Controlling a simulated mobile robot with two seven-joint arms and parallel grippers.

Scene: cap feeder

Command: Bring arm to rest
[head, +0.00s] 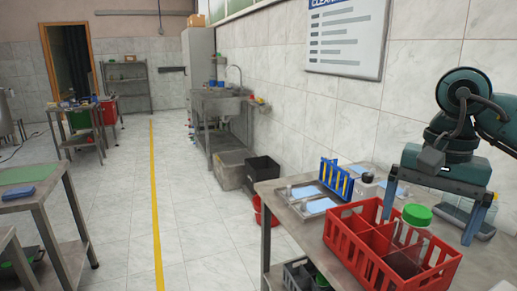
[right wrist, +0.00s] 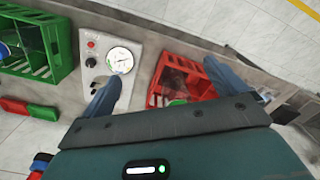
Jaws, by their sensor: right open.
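My right gripper (head: 430,222) hangs at the right of the head view, pointing down, with its two blue fingers wide apart and nothing between them. It stands over the table (head: 312,232), above and behind the red divided crate (head: 345,245). A clear bottle with a green cap (head: 418,214) stands in the crate's right part. My left gripper is in neither view.
The right wrist view shows a green crate (right wrist: 62,50) and red and green blocks (right wrist: 42,112) at left. The floor aisle (head: 195,225) left of the table is clear.

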